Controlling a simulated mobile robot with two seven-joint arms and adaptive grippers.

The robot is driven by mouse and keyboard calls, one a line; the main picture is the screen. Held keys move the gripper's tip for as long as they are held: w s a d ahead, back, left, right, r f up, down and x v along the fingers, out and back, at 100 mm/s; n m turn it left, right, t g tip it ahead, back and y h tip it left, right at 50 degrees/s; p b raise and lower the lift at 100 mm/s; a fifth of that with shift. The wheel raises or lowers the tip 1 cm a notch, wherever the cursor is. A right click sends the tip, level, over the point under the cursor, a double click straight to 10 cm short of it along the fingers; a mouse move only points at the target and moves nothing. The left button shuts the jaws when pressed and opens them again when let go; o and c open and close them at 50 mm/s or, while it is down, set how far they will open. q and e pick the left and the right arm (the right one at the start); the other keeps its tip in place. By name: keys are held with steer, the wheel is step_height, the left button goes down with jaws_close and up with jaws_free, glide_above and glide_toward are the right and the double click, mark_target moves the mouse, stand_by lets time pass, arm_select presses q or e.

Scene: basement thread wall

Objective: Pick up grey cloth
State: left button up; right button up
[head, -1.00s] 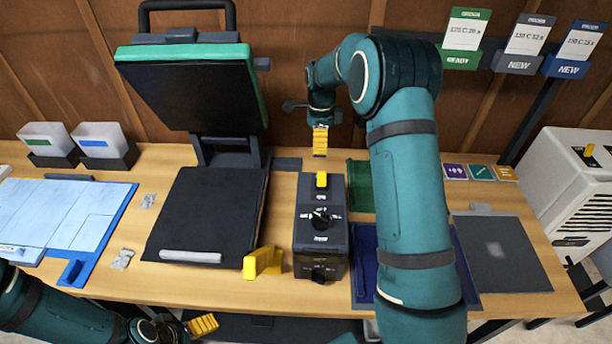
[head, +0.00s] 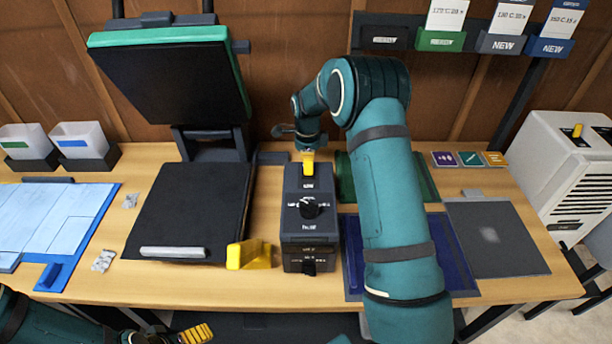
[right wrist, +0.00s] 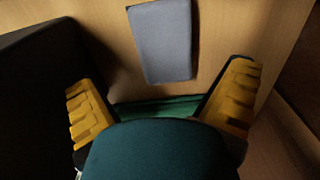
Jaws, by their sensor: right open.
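The grey cloth (right wrist: 162,42) shows in the right wrist view as a flat blue-grey rectangle on the wooden tabletop, at the top centre. My right gripper (right wrist: 160,80) is open, its yellow fingers spread wide to either side below the cloth, with nothing between them. In the head view, my right gripper (head: 308,163) points down at the back of the dark control box. A grey strip (head: 272,157) behind the press there may be the cloth, partly hidden. My left gripper (head: 195,334) is low at the front edge, partly cut off; its opening is unclear.
An open heat press (head: 190,210) stands left of the control box (head: 310,225). A yellow block (head: 250,255) sits between them at the front. A green mat (head: 345,180) and blue mat (head: 352,260) lie right, partly under my right arm. A dark wall rises left in the wrist view.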

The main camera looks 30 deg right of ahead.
steer(key=f, duration=0.3)
steer(key=f+b, duration=0.1)
steer(key=f, duration=0.1)
steer(key=shift+w+f, duration=0.1)
steer(key=shift+w, duration=0.25)
steer(key=c, duration=1.1)
step_height(320, 180, up, 10)
steer(key=shift+r+p, duration=0.1)
steer(key=shift+p, duration=0.8)
